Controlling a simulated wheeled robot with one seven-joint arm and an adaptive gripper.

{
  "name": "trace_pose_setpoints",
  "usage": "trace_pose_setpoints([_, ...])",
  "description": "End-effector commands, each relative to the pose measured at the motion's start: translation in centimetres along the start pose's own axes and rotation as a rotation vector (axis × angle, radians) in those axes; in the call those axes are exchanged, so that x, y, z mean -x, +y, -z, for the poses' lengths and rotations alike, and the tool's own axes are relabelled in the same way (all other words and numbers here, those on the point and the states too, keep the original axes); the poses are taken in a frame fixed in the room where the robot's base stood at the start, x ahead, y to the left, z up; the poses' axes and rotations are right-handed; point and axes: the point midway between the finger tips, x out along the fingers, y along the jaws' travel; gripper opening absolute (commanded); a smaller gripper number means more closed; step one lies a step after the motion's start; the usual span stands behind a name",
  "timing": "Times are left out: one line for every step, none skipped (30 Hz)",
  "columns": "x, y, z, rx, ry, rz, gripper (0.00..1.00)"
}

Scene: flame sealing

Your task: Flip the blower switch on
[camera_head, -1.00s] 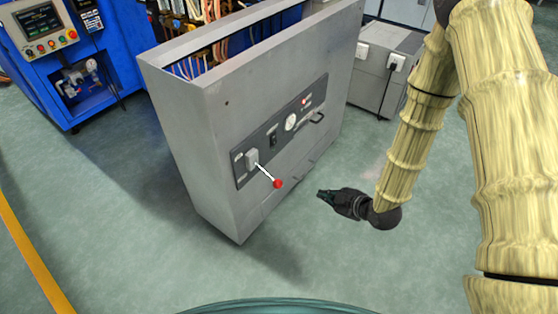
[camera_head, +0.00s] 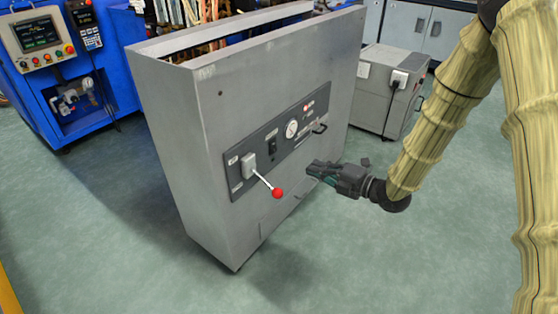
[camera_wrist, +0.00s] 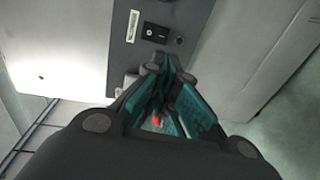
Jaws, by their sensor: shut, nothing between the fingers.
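A black rocker switch (camera_head: 272,147) sits on the dark control panel (camera_head: 256,151) of a grey cabinet, between a lever and a round gauge. In the wrist view the black switch (camera_wrist: 155,33) shows beyond the fingertips, next to a pale label and a small round light. I cannot read the labels or tell the switch position. My gripper (camera_head: 309,167) is shut and empty, apart from the panel, to the right of the switch. In the wrist view its dark teal fingers (camera_wrist: 160,66) come together below the switch.
A lever with a red ball (camera_head: 277,193) sticks out from the panel close to my gripper. A gauge (camera_head: 291,129) and a handle (camera_head: 320,128) are on its right side. A grey box (camera_head: 380,98) stands behind. The floor in front is clear.

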Motion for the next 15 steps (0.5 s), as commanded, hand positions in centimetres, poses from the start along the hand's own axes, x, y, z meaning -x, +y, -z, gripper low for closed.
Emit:
trace_pose_setpoints([0.0, 0.1, 0.0, 0.0, 0.0, 0.0, 0.0])
trace_pose_setpoints([0.0, 0.1, 0.0, -0.001, 0.0, 0.0, 0.0])
trace_pose_setpoints([0.0, 0.1, 0.0, -0.001, -0.001, 0.0, 0.0])
trace_pose_setpoints([0.0, 0.1, 0.0, -0.001, -0.001, 0.0, 0.0])
trace_pose_setpoints([0.0, 0.1, 0.0, -0.001, -0.001, 0.0, 0.0])
trace_pose_setpoints([0.0, 0.0, 0.0, -0.002, -0.001, 0.0, 0.0])
trace_pose_setpoints([0.0, 0.0, 0.0, -0.002, -0.001, 0.001, 0.0])
trace_pose_setpoints([-0.1, 0.0, 0.0, -0.002, -0.001, 0.0, 0.0])
trace_pose_setpoints([-0.3, 0.0, 0.0, -0.002, -0.001, 0.0, 0.0])
trace_pose_setpoints([-0.4, -0.1, 0.0, -0.002, -0.001, 0.0, 0.0])
trace_pose_setpoints([-0.7, -0.1, 0.0, -0.001, -0.001, 0.0, 0.0])
trace_pose_setpoints([-1.0, -0.1, 0.0, -0.001, -0.001, -0.001, 0.0])
trace_pose_setpoints([-1.4, -0.1, 0.0, -0.001, -0.001, -0.001, 0.0])
trace_pose_setpoints([-1.7, -0.2, 0.0, -0.001, -0.001, -0.001, 0.0])
trace_pose_setpoints([-2.3, -0.2, 0.0, 0.0, 0.0, 0.0, 0.0])
